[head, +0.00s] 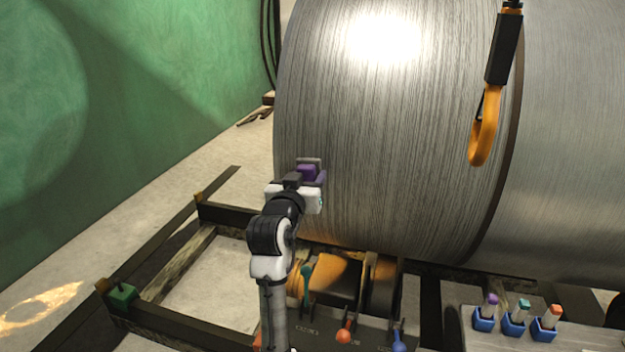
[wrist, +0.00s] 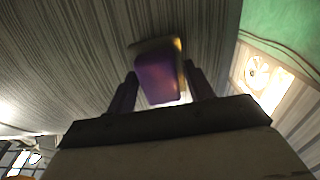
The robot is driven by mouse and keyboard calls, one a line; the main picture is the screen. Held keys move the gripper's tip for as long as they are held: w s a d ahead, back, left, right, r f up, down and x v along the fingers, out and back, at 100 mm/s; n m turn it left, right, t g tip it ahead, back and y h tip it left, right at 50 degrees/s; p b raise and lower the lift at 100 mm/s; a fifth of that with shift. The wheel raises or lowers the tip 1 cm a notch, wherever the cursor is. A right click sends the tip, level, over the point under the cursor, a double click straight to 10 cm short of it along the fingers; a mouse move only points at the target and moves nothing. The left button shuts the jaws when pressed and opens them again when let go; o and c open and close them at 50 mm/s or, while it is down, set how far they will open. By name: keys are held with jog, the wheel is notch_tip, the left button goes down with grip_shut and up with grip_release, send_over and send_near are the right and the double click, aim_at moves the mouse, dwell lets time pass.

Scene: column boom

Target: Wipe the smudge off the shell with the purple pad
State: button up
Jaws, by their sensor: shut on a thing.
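The shell (head: 400,130) is a large brushed-metal cylinder lying on its side, filling the middle and right of the head view. It also fills much of the wrist view (wrist: 70,60). The purple pad (head: 308,172) is at the lower left of the shell in the head view. My gripper (wrist: 158,85) is shut on the purple pad (wrist: 158,78), with a dark finger on each side. The pad is at or close to the shell's surface; I cannot tell whether it touches. I cannot make out a smudge; my gripper and the pad cover part of the shell.
An orange hook (head: 484,135) hangs in front of the shell at the upper right. Orange rollers (head: 335,278) and a dark frame (head: 160,318) lie below. Blue holders (head: 514,323) with coloured-top items stand at the lower right. A green wall (head: 120,90) is at left, with open floor before it.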

jog(key=shift+f, duration=0.1)
jog(key=shift+v, duration=2.9)
jog(key=shift+s, duration=0.1)
jog(key=v, duration=0.3)
